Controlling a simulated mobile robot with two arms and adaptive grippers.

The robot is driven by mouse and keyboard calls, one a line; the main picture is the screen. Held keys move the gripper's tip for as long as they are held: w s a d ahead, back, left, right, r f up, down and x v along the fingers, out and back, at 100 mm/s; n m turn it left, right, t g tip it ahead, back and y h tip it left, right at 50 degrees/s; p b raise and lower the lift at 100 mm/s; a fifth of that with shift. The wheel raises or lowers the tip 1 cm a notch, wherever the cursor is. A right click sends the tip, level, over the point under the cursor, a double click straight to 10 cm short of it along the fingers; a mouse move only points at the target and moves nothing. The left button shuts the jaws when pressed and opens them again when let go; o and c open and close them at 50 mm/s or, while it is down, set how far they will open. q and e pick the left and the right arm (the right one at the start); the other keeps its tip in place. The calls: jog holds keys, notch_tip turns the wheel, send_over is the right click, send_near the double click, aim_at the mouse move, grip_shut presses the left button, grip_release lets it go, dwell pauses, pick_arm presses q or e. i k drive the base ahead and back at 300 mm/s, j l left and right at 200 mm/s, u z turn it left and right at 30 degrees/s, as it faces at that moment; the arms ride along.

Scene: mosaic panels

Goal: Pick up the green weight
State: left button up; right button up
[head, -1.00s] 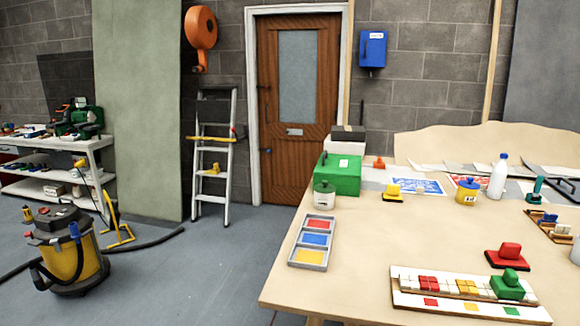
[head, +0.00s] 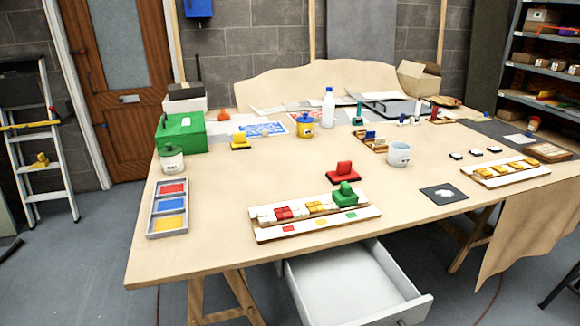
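The green weight (head: 345,195) is a small green block with a rounded knob on top. In the head view it stands upright on the right end of a long white board (head: 290,228). Small white, red and yellow tiles (head: 283,213) lie in a row to its left on the board. Red, yellow and green squares mark the board's front strip. A red weight (head: 343,172) of similar shape stands just behind it, and a yellow one (head: 240,140) stands farther back left. Neither of my grippers shows in the view.
A three-part tray (head: 168,208) lies at the table's left. A white cup (head: 399,153), a dark square pad (head: 443,194) and another tile board (head: 498,172) are to the right. An open white drawer (head: 350,285) juts out below the front edge. The table's front left is clear.

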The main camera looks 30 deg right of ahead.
aim_at(344, 197)
jog(key=z, duration=1.25)
jog(key=i+l, duration=0.1)
jog(key=l, duration=0.3)
jog(key=i+l+u, duration=0.1)
jog(key=l, duration=0.3)
jog(key=i+l, duration=0.1)
jog(key=l, duration=0.3)
